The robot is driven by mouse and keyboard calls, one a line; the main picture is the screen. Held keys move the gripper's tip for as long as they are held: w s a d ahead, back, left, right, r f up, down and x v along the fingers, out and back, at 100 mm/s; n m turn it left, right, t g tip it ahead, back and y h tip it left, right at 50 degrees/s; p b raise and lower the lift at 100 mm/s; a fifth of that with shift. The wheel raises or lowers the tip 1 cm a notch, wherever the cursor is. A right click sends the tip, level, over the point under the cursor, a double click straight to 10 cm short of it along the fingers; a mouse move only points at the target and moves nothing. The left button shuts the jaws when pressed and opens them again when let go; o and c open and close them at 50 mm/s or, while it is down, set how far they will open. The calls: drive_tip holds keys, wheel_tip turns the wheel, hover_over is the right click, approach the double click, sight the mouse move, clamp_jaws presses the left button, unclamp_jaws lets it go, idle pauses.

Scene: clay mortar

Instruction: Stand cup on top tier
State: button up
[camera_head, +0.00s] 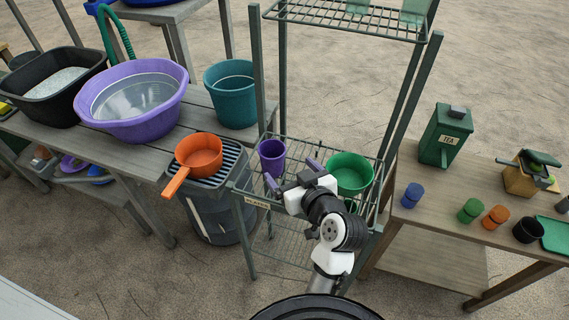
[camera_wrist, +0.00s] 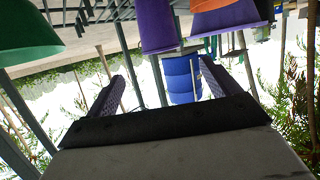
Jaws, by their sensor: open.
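The rack's top tier (camera_head: 335,15) is at the top of the head view, with pale green items partly cut off by the frame.
A green pot (camera_head: 351,172) stands close right of my gripper. The right table (camera_head: 420,210) holds a tea box (camera_head: 445,135) and several small cups. Rack posts stand around the tier.

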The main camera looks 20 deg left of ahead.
sight(267, 145)
drive_tip(key=b+x, duration=0.1)
drive_tip(key=b, duration=0.3)
drive_tip(key=b+x, duration=0.2)
drive_tip(key=b, duration=0.2)
drive_tip(key=shift+f, duration=0.3)
drive_tip(key=b+x, duration=0.2)
drive_tip(key=shift+w+a+b, duration=0.15)
drive_tip(key=shift+b, duration=0.25)
drive_tip(key=shift+w+a+p, duration=0.3)
drive_tip(key=shift+w+a, duration=0.45)
drive_tip(key=p+x, duration=0.1)
drive_tip(key=x, duration=0.4)
drive_tip(key=shift+w+a+r+p, duration=0.1)
drive_tip(key=shift+w+a+p, duration=0.1)
drive_tip(key=shift+p, duration=0.1)
drive_tip(key=shift+w+a, duration=0.2)
drive_tip(key=shift+w, duration=0.05)
drive_tip(key=shift+f, duration=0.25)
drive_tip(key=c, duration=1.1)
